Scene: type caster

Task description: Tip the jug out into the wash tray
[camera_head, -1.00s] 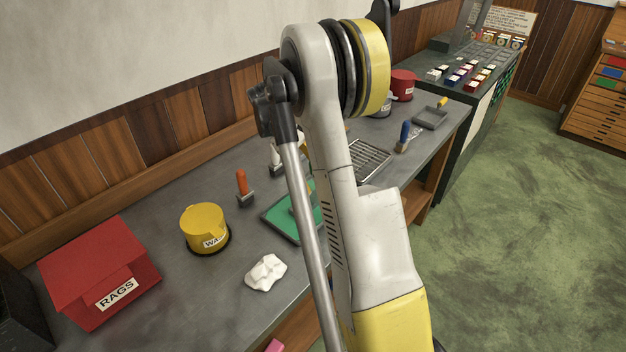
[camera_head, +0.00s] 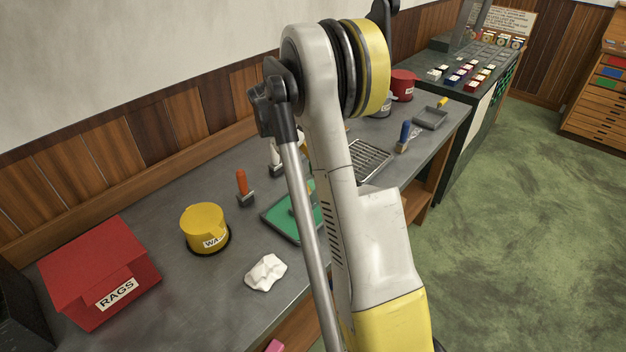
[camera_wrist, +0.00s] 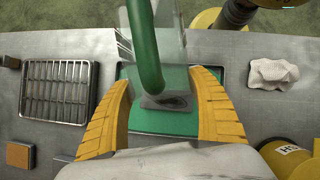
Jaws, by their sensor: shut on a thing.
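In the wrist view my gripper (camera_wrist: 163,115) has its two yellow fingers around a clear, greenish jug (camera_wrist: 175,80) with a thick green handle (camera_wrist: 146,50). The jug is held above a green tray (camera_wrist: 150,122), which appears to be the wash tray. That tray lies on the grey bench in the head view (camera_head: 282,222), partly behind my arm. The jug's mouth and contents cannot be made out clearly. In the head view my arm hides the gripper and the jug.
On the bench are a yellow pot (camera_head: 204,228), a red RAGS bin (camera_head: 98,270), a white cloth (camera_head: 266,273) and an orange-handled brush (camera_head: 242,187). A wire rack (camera_head: 367,160), a blue-handled brush (camera_head: 404,136) and a grey tray (camera_head: 431,118) stand further back.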

